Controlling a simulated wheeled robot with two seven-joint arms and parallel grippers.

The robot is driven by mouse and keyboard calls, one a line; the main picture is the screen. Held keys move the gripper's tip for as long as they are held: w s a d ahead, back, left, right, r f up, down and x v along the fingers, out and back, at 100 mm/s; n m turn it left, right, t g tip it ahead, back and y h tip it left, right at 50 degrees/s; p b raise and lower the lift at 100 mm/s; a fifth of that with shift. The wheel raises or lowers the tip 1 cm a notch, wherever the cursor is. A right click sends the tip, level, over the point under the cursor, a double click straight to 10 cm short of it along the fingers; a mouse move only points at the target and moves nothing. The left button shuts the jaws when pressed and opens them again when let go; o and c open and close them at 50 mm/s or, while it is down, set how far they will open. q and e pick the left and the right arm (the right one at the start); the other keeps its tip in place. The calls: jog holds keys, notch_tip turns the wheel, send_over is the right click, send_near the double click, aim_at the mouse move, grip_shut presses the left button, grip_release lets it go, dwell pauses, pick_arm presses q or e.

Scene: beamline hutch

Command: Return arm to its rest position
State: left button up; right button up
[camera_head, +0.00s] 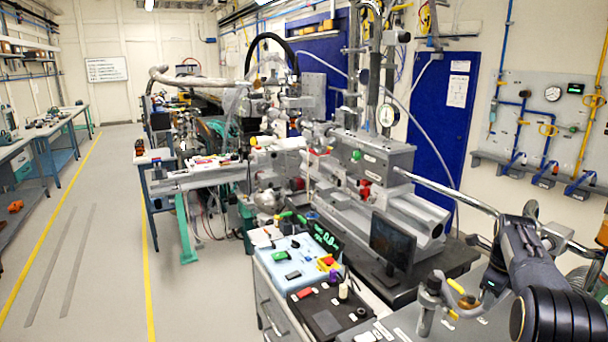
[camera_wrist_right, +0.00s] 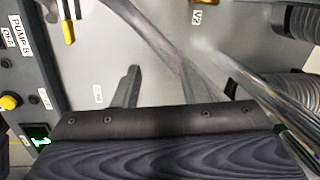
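My right arm (camera_head: 548,290) comes in at the lower right of the head view, dark and bent over the grey equipment there. In the right wrist view my right gripper (camera_wrist_right: 182,82) has its two dark fingers well apart. In the head view the fingertips are hard to make out among the pipes. My left arm and left gripper are not in view.
Metal pipes (camera_head: 440,187) and a valve with a yellow handle (camera_head: 432,290) stand close to my right arm. A monitor (camera_head: 391,243) and a blue-topped cart (camera_head: 283,258) are further left. In the wrist view a ribbed hose (camera_wrist_right: 297,35) is at right.

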jog(key=s+a+r+n+t+y, duration=0.2)
jog(key=s+a+r+n, duration=0.4)
jog(key=s, duration=0.4)
jog(key=s+a+r+n+t+y, duration=0.15)
jog(key=s+a+r+n, duration=0.25)
jog(key=s+a+n, duration=0.5)
jog(key=s+a+f+n, duration=0.3)
jog(key=s+a+n, duration=0.3)
jog(key=s, duration=0.3)
jog(key=s+a+f+n+y, duration=0.1)
jog(key=s+a+f+n, duration=0.2)
jog(key=s+a+n, duration=0.3)
jog(key=s, duration=0.3)
jog(key=shift+f, duration=0.3)
jog(key=shift+t+y, duration=0.25)
jog(key=shift+t, duration=0.1)
